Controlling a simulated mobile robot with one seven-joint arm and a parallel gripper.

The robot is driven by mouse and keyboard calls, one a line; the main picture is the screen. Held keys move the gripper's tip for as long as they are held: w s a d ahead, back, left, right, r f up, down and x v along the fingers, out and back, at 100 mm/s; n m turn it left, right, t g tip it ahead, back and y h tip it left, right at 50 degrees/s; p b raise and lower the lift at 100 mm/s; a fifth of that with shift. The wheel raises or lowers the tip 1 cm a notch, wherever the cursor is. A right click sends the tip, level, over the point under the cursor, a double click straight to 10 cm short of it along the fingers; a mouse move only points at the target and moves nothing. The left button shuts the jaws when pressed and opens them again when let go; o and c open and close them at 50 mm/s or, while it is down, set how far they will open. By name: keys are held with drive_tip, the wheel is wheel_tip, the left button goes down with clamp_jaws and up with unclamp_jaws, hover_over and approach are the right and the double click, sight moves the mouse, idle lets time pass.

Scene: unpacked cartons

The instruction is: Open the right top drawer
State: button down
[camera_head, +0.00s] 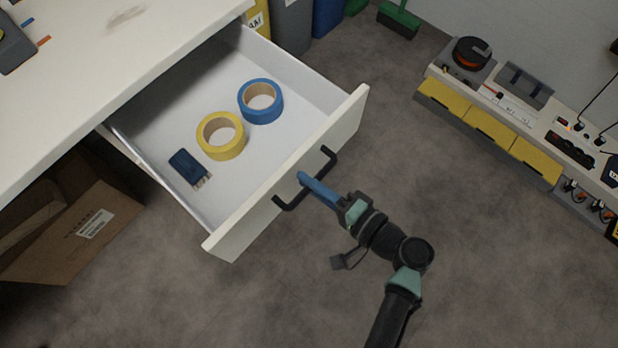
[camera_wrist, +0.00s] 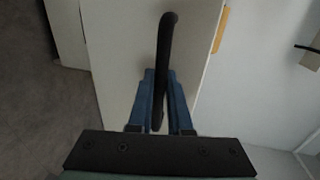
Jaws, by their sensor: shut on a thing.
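The white drawer (camera_head: 291,187) stands pulled well out from under the white worktop in the head view. Its black bar handle (camera_head: 326,158) is on the front face. My gripper (camera_head: 303,178) is at the middle of the handle, with its blue fingers shut on the bar. In the wrist view the handle (camera_wrist: 167,45) passes between the blue fingers (camera_wrist: 159,95). Inside the drawer lie a yellow tape roll (camera_head: 207,149), a blue tape roll (camera_head: 276,108) and a dark blue object (camera_head: 186,166) with a pale end.
The white worktop (camera_head: 110,60) is above the drawer. An open cardboard box (camera_head: 62,255) sits on the floor below left. A low bench with yellow bins (camera_head: 490,128) stands at right. The floor around my arm is clear.

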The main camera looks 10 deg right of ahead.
drive_tip(key=c, duration=1.1)
unclamp_jaws()
drive_tip(key=shift+c, duration=0.2)
drive_tip(key=v, duration=1.3)
drive_tip(key=shift+p, duration=0.4)
